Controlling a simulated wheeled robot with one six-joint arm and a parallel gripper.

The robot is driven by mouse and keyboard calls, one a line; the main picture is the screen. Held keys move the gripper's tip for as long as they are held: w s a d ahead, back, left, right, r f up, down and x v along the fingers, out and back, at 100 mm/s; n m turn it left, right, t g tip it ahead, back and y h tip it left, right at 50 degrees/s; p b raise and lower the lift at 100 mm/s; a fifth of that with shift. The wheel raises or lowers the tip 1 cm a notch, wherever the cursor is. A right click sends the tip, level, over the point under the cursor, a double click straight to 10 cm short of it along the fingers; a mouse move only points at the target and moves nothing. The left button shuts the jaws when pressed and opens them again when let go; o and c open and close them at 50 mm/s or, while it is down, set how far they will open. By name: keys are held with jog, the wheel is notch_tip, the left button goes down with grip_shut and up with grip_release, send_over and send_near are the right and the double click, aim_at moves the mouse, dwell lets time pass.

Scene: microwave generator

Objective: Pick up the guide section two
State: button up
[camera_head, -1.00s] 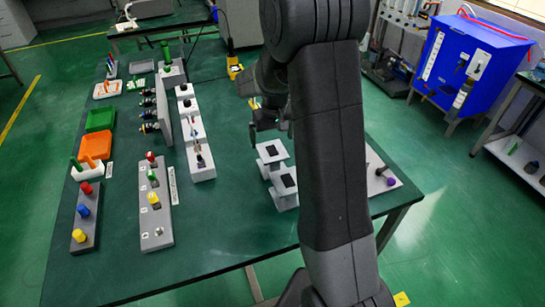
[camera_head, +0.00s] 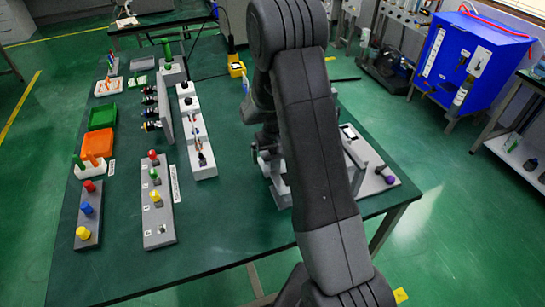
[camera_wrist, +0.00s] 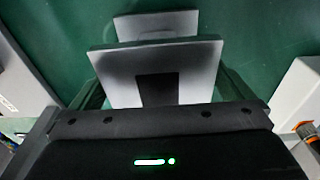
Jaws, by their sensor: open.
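A grey guide section (camera_wrist: 190,70) with a flat top plate and a dark square patch is in the middle of the wrist view. A second grey plate edge (camera_wrist: 158,24) shows beyond it. No label is readable, so I cannot tell which is section two. My gripper (camera_wrist: 163,90) is open, with a dark finger on each side of the near plate. Contact cannot be told. In the head view a grey guide section (camera_head: 282,190) shows beside my arm, low on the table. My arm hides the gripper's tips and much of the sections there.
Left on the green table (camera_head: 215,235) stand a peg board (camera_head: 159,225), another peg board (camera_head: 88,225), an orange bin (camera_head: 98,143) and a green bin (camera_head: 102,116). A long grey fixture (camera_head: 201,150) stands left of my arm. A grey plate with a purple knob (camera_head: 389,180) lies right.

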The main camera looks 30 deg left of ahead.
jog(key=c, duration=1.3)
